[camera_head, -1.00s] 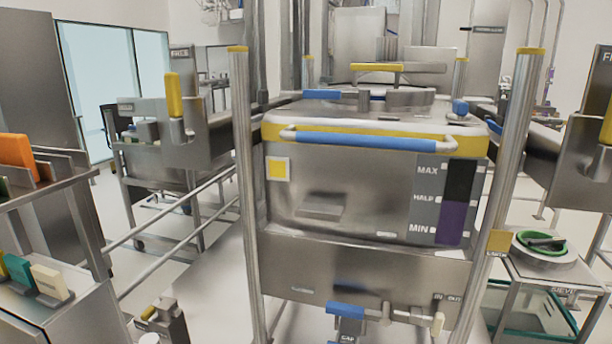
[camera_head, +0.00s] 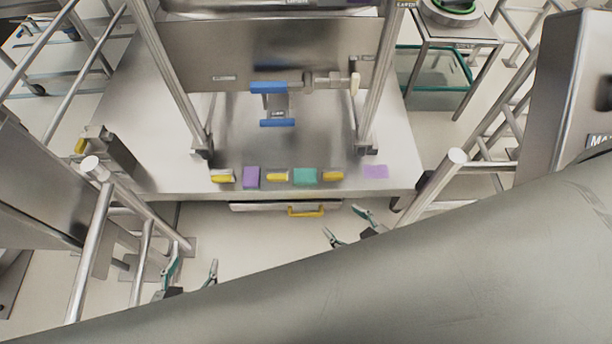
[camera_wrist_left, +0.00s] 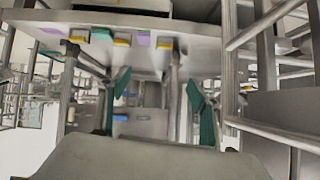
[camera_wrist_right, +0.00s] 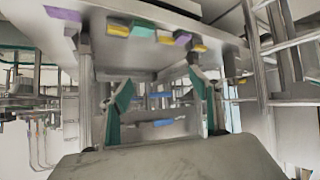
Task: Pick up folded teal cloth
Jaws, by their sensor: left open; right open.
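A folded teal cloth (camera_head: 305,176) lies in a row of small items near the front edge of the steel platform (camera_head: 160,160), between two yellow items. It also shows at the upper left in the left wrist view (camera_wrist_left: 101,35) and at the upper middle in the right wrist view (camera_wrist_right: 142,28). My left gripper (camera_head: 191,272) is open and empty, in front of the platform, left of and nearer than the cloth. My right gripper (camera_head: 346,225) is open and empty, just in front of the platform edge, right of the cloth. Neither touches it.
A purple block (camera_head: 251,177) and a flat lilac piece (camera_head: 375,171) share the row. A drawer with a yellow handle (camera_head: 306,211) sits below the edge. Metal posts (camera_head: 170,80) rise behind. Rails (camera_head: 95,250) stand left. My grey arm link covers the lower right.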

